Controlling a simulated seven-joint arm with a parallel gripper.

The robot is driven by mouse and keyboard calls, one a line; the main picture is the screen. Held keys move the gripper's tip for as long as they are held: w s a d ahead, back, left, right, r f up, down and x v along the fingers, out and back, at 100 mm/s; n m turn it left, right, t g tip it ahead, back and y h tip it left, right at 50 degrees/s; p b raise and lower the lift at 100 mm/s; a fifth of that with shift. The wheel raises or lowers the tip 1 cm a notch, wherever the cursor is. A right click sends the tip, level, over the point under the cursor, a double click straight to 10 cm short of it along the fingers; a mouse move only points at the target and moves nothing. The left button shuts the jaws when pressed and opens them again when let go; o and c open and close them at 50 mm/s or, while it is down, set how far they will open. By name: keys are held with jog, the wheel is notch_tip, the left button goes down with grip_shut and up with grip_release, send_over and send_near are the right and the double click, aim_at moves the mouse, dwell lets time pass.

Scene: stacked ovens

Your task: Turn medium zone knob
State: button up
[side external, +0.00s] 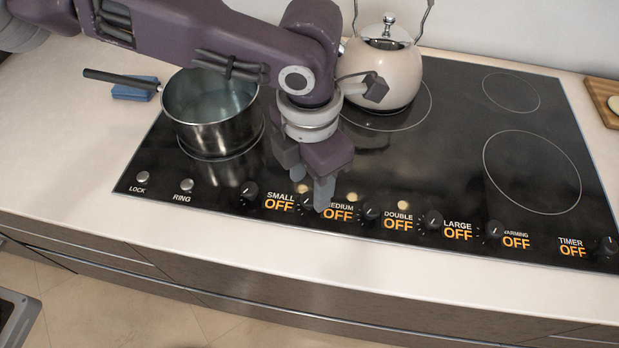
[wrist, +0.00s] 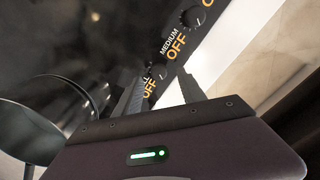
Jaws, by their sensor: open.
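The MEDIUM label (side external: 337,213), reading OFF, is on the front strip of the black cooktop, partly covered by a finger in the side view. One black knob (side external: 307,202) is just left of it, partly hidden by my gripper; another black knob (side external: 372,212) is just right of it. My gripper (side external: 311,187) is open and empty, pointing down at the left knob. In the wrist view, the left knob (wrist: 159,71) shows between and beyond the fingertips (wrist: 162,88). Contact cannot be told.
A steel pot (side external: 212,115) with a long handle stands on the left burner, close to my arm. A cream kettle (side external: 384,72) stands behind my wrist. More knobs and labels line the front strip. The right burners (side external: 532,170) are bare.

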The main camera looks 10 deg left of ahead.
aim_at(311, 198)
notch_tip(311, 198, down, 3)
jog(key=shift+f, duration=0.2)
jog(key=shift+w, duration=0.1)
grip_shut()
jog(key=m, duration=0.5)
jog(key=shift+r+m, duration=0.1)
jog(key=shift+m, duration=0.3)
jog(key=m, duration=0.6)
jog(key=shift+m, duration=0.3)
jog(key=m, duration=1.1)
jog(key=shift+m, duration=0.3)
